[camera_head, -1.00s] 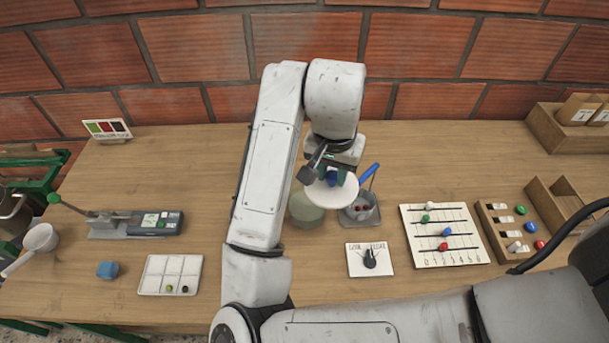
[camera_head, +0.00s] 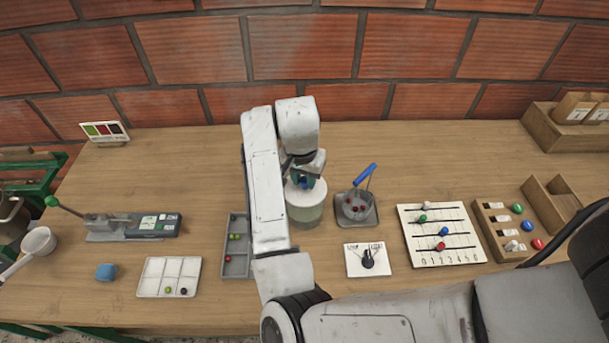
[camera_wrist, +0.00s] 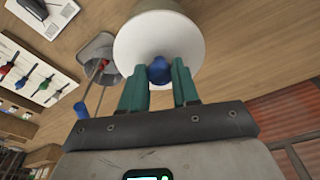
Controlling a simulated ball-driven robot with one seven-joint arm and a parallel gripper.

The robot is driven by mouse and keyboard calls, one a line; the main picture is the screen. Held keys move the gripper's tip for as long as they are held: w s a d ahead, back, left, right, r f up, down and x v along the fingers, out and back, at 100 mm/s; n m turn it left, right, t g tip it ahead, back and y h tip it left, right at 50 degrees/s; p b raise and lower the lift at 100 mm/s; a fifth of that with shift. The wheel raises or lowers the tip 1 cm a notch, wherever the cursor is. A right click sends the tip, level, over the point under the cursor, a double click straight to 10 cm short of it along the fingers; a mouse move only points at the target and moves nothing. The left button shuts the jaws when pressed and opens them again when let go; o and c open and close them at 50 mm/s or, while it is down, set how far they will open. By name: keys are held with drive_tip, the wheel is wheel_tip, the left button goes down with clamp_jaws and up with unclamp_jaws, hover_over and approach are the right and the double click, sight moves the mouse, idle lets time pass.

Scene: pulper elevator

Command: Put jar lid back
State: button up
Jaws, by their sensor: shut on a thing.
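The jar (camera_head: 305,212) is a pale greenish, translucent cylinder standing on the table, left of the grey tray. The white round lid (camera_head: 314,190) with a blue knob is over the jar's top in the head view; I cannot tell if it is fully seated. My gripper (camera_head: 306,181) is shut on the lid's blue knob. In the wrist view, the green fingers of my gripper (camera_wrist: 160,80) close on the blue knob (camera_wrist: 159,70), with the white lid (camera_wrist: 135,50) spread beyond them. Part of the jar's top is hidden by the lid and my arm.
A grey tray (camera_head: 371,219) with a blue-handled basket stands close to the jar's right. A dial card (camera_head: 354,268) and a slider board (camera_head: 462,256) lie at front right. A grey compartment tray (camera_head: 236,270) lies left of my arm. Table behind the jar is clear.

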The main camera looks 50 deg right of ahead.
sight(302, 194)
drive_tip(key=o, duration=1)
drive_tip(key=shift+f, duration=0.2)
drive_tip(key=shift+o, duration=0.2)
wheel_tip(302, 194, up, 12)
drive_tip(key=a, duration=0.2)
drive_tip(key=s+d+f+n+t+h, duration=0.2)
drive_tip(key=s+d+f+n+h, duration=0.1)
drive_tip(key=s+d+f+n, duration=0.3)
drive_tip(key=s+a+f+n+y, duration=0.1)
drive_tip(key=s+a+f+n, duration=0.1)
drive_tip(key=s+a+f, duration=0.2)
drive_tip(key=s+a+f+n+g+y, duration=0.1)
drive_tip(key=s+a+f+n+y, duration=0.1)
drive_tip(key=s+a+f, duration=0.3)
drive_tip(key=s+a+f+n+y, duration=0.1)
drive_tip(key=s+a+f+n, duration=0.3)
drive_tip(key=a, duration=0.4)
drive_tip(key=shift+s+f+y, duration=0.3)
drive_tip(key=shift+s+f, duration=0.2)
drive_tip(key=shift+s, duration=0.05)
drive_tip(key=shift+f+b, duration=0.85)
drive_tip(key=shift+b, duration=0.05)
